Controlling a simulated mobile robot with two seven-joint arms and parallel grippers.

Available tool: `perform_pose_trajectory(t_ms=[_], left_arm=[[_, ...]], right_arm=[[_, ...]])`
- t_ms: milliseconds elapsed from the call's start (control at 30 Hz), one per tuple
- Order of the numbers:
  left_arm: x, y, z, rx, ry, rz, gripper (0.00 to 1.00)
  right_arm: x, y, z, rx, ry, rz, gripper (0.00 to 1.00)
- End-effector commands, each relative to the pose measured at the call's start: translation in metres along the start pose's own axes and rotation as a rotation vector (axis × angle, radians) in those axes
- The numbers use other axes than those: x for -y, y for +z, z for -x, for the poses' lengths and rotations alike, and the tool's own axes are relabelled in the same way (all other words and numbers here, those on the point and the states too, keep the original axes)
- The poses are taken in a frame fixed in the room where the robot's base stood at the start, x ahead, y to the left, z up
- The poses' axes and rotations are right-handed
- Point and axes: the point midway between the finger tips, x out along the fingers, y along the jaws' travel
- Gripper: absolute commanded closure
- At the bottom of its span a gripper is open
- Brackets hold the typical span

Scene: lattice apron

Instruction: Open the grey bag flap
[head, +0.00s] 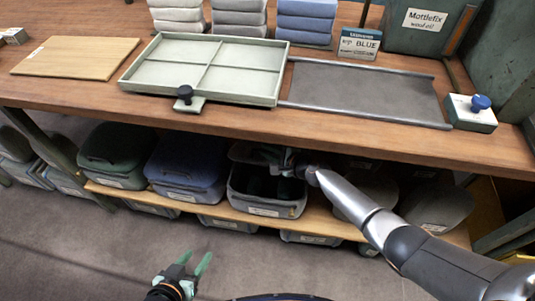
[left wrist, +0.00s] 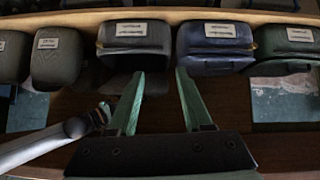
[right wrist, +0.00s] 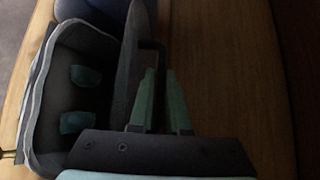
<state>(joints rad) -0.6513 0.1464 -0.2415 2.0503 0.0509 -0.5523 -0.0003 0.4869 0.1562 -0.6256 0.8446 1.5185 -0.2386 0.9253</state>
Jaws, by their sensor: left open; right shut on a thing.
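The grey bag (head: 265,205) sits on the low shelf under the workbench, between the blue bag and my right arm. Its top is open, and its dark inside shows in the head view. The right wrist view shows the open bag (right wrist: 75,45) at left, with two small teal pieces inside. My right gripper (head: 285,160) is at the bag's back right, shut on the grey flap (right wrist: 128,65), which stands raised beside the opening. The fingers (right wrist: 159,80) partly hide the grip. My left gripper (head: 192,264) is open and empty, low in front of the shelf, apart from the bags.
A blue bag (head: 187,165) and a green bag (head: 117,155) stand left of the grey bag. The workbench edge (head: 230,124) overhangs close above. On it lie a divided tray (head: 170,58) and a grey mat (head: 365,88). The floor (head: 90,245) in front is clear.

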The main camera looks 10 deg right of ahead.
Motion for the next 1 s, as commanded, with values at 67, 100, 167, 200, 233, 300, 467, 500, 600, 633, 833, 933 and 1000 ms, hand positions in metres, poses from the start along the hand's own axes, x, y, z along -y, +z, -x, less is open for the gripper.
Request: perform_pose_trajectory(t_ms=[67,100,167,200,233,300,467,500,600,633,833,933,1000], left_arm=[[0.0,-0.001,0.001,0.0,0.001,0.0,0.5],[0.0,-0.002,0.001,0.0,0.001,0.0,0.5],[-0.001,-0.002,0.001,-0.001,0.001,0.0,0.5],[-0.001,-0.002,0.001,-0.001,0.001,0.0,0.5],[-0.001,-0.002,0.001,-0.001,0.001,0.0,0.5],[-0.001,-0.002,0.001,-0.001,0.001,0.0,0.5],[-0.001,-0.003,0.001,-0.002,0.001,0.0,0.5],[-0.001,-0.003,0.001,-0.002,0.001,0.0,0.5],[-0.001,-0.003,0.001,-0.003,0.001,0.0,0.5],[-0.001,-0.003,0.001,-0.003,0.001,0.0,0.5],[-0.004,-0.008,-0.004,-0.007,0.009,-0.038,0.69],[-0.012,-0.018,-0.017,-0.014,0.03,-0.134,0.8],[-0.021,-0.029,-0.029,-0.025,0.05,-0.25,0.88]], right_arm=[[0.005,-0.003,0.001,-0.007,-0.004,0.001,1.0],[0.007,-0.003,0.001,-0.007,-0.004,0.002,1.0],[0.009,-0.003,0.001,-0.006,-0.003,0.001,1.0],[0.01,-0.003,0.001,-0.006,-0.003,0.001,1.0],[0.01,-0.003,0.001,-0.006,-0.003,0.001,1.0],[0.011,-0.003,0.001,-0.005,-0.003,0.001,1.0],[0.011,-0.003,0.0,-0.005,-0.003,0.001,1.0],[0.011,-0.003,0.0,-0.005,-0.003,0.001,1.0],[0.011,-0.003,0.001,-0.005,-0.003,0.002,1.0],[0.011,-0.003,0.001,-0.005,-0.003,0.002,1.0],[0.011,-0.002,0.001,-0.004,-0.002,0.001,1.0],[0.011,-0.002,0.001,-0.004,-0.002,0.001,1.0],[0.011,-0.002,0.001,-0.004,-0.002,0.001,1.0]])
